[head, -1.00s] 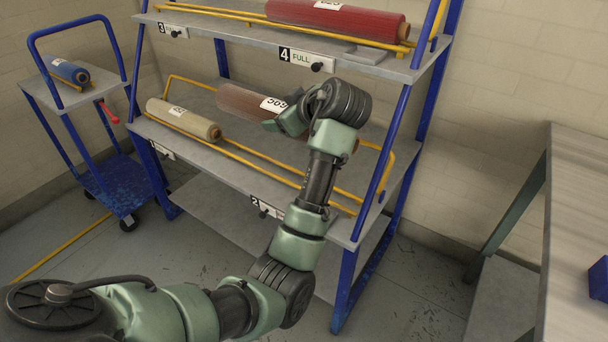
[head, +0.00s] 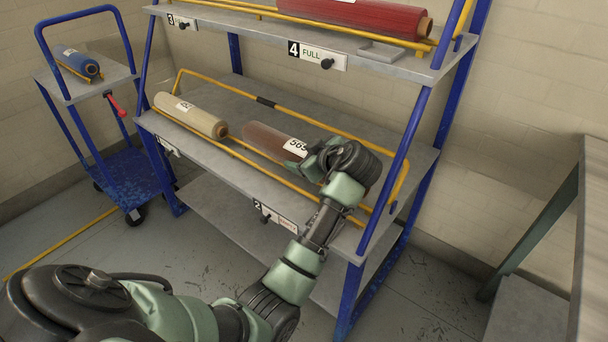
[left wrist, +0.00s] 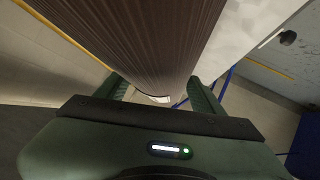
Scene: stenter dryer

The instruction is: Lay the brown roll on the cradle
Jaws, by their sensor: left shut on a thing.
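The brown roll (head: 268,139), with a white label, is in the middle shelf's right-hand bay in the head view. My left gripper (head: 308,164) is shut on its right part, which the gripper hides. In the left wrist view the brown roll (left wrist: 140,35) passes between the fingers of my left gripper (left wrist: 160,95). The cradle is the yellow rails (head: 277,176) by the number 2 tag (head: 275,217). The roll lies low, just behind the front rail and roughly along it. I cannot tell whether it touches the rails. My right gripper is not in view.
A cream roll (head: 192,114) lies just left of the brown roll. A red roll (head: 350,15) lies on the shelf above. A blue trolley (head: 128,175) with a blue roll (head: 77,61) stands at left. A grey table (head: 595,230) stands at right.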

